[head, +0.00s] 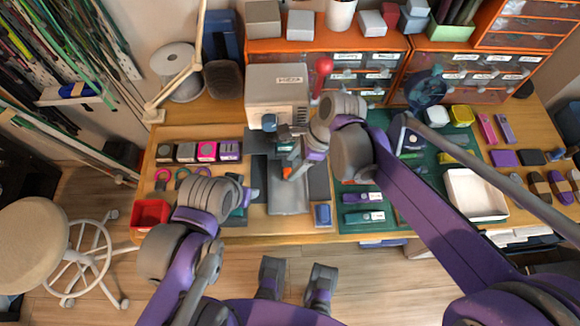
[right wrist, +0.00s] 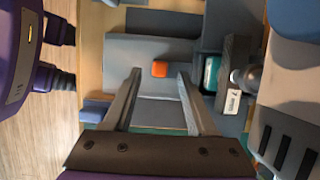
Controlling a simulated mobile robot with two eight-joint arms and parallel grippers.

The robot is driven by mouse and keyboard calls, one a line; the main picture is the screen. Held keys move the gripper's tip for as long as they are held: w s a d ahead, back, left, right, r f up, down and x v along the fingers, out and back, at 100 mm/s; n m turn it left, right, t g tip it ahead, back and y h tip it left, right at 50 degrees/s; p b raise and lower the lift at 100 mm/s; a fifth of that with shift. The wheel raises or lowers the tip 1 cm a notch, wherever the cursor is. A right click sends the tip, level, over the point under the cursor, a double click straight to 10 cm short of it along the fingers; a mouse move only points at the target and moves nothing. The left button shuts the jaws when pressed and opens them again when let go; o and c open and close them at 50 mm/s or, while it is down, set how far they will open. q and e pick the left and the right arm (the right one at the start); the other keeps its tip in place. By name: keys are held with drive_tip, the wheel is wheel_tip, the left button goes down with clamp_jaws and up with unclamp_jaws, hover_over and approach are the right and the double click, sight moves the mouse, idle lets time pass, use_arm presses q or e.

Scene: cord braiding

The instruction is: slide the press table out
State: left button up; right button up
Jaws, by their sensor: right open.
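The press (head: 277,88) is a pale grey box with a red-knobbed lever (head: 323,66), at the back middle of the bench in the head view. A flat grey plate (head: 289,200), which looks like the press table, lies in front of it. A small orange block (right wrist: 159,68) sits on the grey surface in the right wrist view. My right gripper (right wrist: 160,76) is open above it, its fingers on either side of the block in the picture; contact cannot be told. My left gripper (head: 246,197) is over the bench left of the plate; its fingers are mostly hidden by its own arm.
A red bin (head: 150,214) stands at the front left, and a white tray (head: 476,194) lies at the right. A green mat (head: 420,160) with tools borders the plate. Orange drawer units (head: 360,43) close off the back. A stool (head: 30,245) stands left on the floor.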

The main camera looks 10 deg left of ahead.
drive_tip(key=shift+x, duration=1.5)
clamp_jaws()
